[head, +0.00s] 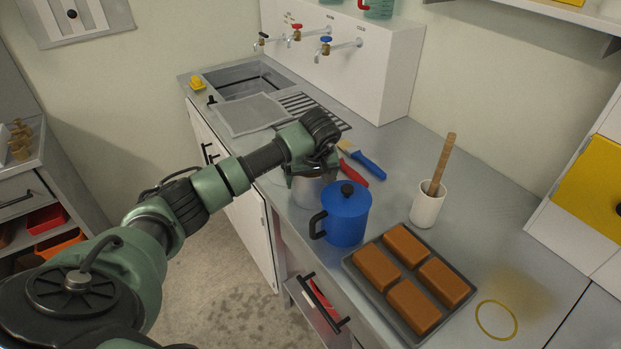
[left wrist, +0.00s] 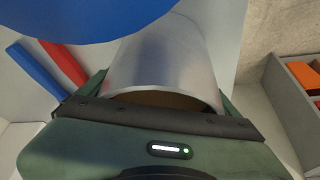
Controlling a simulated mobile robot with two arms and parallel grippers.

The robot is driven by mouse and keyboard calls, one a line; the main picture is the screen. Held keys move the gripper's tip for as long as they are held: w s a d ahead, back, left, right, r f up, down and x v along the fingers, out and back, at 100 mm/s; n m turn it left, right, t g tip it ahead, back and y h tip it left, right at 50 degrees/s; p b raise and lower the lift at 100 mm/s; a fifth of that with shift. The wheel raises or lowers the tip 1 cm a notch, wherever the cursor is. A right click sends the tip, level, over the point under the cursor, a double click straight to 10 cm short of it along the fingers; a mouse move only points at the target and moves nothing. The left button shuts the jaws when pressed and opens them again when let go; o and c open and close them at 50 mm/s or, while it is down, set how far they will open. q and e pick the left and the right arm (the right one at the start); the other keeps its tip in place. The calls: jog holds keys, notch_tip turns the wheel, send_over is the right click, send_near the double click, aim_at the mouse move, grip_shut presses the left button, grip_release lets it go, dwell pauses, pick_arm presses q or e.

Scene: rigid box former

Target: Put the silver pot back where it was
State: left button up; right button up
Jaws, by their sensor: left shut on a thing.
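The silver pot (head: 312,192) is on or just above the counter near its front edge, left of the blue pot (head: 345,217). My left gripper (head: 308,168) is shut on the silver pot from above. The gripper hides much of the pot in the head view, and I cannot tell whether its base touches the counter. In the left wrist view, the silver pot's smooth metal wall (left wrist: 165,55) fills the space between the fingers, and the blue pot (left wrist: 80,15) cuts across the top. My right gripper is not in view.
A tray (head: 388,312) of brown blocks, a white cup (head: 428,208) with a wooden stick, and red and blue handled tools (head: 366,164) are nearby. A yellow ring (head: 497,320) marks bare counter at the right. A sink (head: 243,78) and taps are behind.

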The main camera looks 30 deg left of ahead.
pick_arm(q)
jog(key=o, duration=1.8)
jog(key=shift+s+r, duration=0.1)
jog(key=shift+r, duration=0.05)
jog(key=shift+d+r, duration=0.1)
jog(key=shift+r, duration=0.15)
jog(key=b+v, duration=0.1)
jog(key=v, duration=1)
jog(key=shift+s+r+b, duration=0.1)
jog(key=shift+r+b, duration=0.05)
jog(key=shift+b, duration=0.15)
